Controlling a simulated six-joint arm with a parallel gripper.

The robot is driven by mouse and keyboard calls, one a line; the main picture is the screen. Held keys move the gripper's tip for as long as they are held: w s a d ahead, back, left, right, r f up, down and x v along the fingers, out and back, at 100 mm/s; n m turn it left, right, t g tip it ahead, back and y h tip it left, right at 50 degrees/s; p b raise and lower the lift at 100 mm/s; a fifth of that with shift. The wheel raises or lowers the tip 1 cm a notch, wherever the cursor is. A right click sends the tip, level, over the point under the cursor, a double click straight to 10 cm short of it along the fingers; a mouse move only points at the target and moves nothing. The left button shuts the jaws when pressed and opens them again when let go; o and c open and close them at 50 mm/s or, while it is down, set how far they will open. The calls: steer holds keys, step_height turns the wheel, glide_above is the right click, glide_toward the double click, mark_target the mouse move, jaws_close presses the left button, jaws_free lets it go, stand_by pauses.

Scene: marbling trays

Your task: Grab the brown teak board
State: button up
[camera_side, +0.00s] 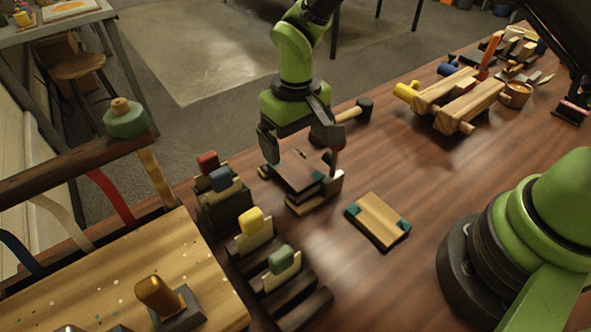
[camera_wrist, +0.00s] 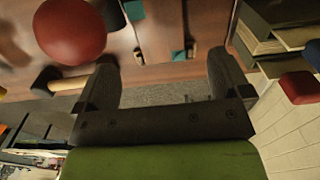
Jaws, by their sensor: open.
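A dark brown board (camera_side: 300,172) with a teal corner lies on top of a small stack on the table in the side view. It is the likeliest match for the teak board. My gripper (camera_side: 298,146) is open above it, with one finger at its left and one at its right. I cannot tell whether they touch it. In the wrist view, the open fingers (camera_wrist: 163,66) frame a brown surface (camera_wrist: 160,22) with teal corner patches. A lighter tan board (camera_side: 380,218) with teal corners lies apart, to the right.
A mallet (camera_side: 353,111) lies behind my gripper. Racks with red, blue, yellow (camera_side: 251,221) and green blocks stand to the left and front. A red ball-like end (camera_wrist: 70,28) is close in the wrist view. A wooden clamp-like frame (camera_side: 458,98) stands back right. Table between is clear.

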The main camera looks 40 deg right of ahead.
mark_target(295, 169)
step_height(295, 169, down, 7)
steer(key=shift+w+r, duration=0.1)
steer(key=shift+w, duration=0.05)
steer(key=shift+c, duration=0.4)
steer(key=c, duration=1)
steer(key=shift+r, duration=0.15)
